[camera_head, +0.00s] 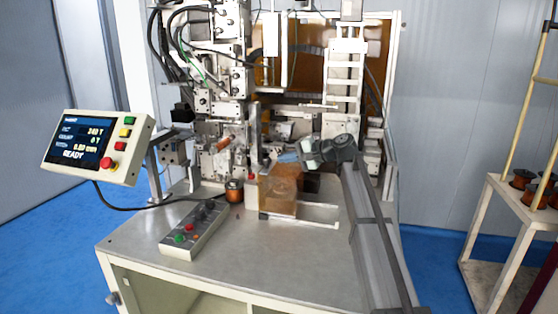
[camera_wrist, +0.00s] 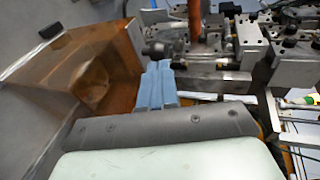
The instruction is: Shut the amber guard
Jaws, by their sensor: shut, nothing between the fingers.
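The amber guard (camera_head: 283,188) is a see-through orange-brown box standing on the machine table, in front of the winding mechanism. In the wrist view the guard (camera_wrist: 105,65) fills the left side. My gripper (camera_head: 287,157) has blue fingers and reaches in from the right, at the guard's upper back edge. In the wrist view my gripper (camera_wrist: 156,72) is shut and empty. Its fingers are close beside the guard's right-hand wall, between it and the mechanism. I cannot tell whether they touch the wall.
The winding mechanism (camera_head: 220,100) rises behind the guard. Pale rails (camera_head: 318,222) lie to the guard's right. A copper spool (camera_head: 234,191) and a button box (camera_head: 194,232) stand to its left. A screen panel (camera_head: 98,146) reads READY.

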